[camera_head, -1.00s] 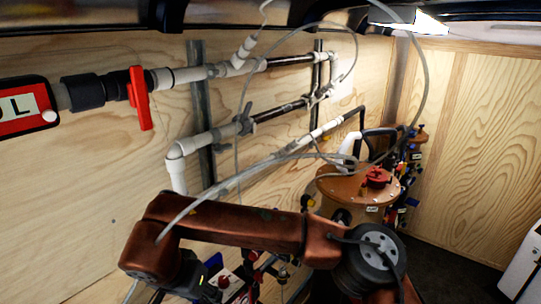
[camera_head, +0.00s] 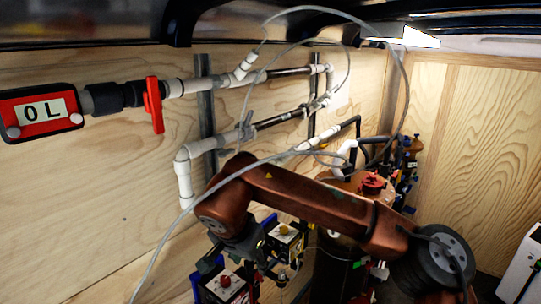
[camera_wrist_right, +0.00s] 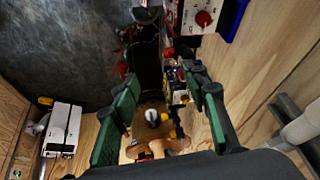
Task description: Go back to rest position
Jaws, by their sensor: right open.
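My right arm (camera_head: 320,205), copper-brown, comes in from the lower right in the head view and bends down at its wrist (camera_head: 230,215). Its gripper hangs below the wrist, dark and hard to make out there. In the right wrist view my right gripper (camera_wrist_right: 165,118) is open, its two green-padded fingers well apart. Nothing is held between the pads; a wooden round piece and a white and black fitting show beyond the gap. My left gripper is not in view.
Boxes with red and yellow knobs (camera_head: 225,285) stand below my right wrist. A copper-topped vessel (camera_head: 350,185) stands behind my arm. A thin hose loops overhead.

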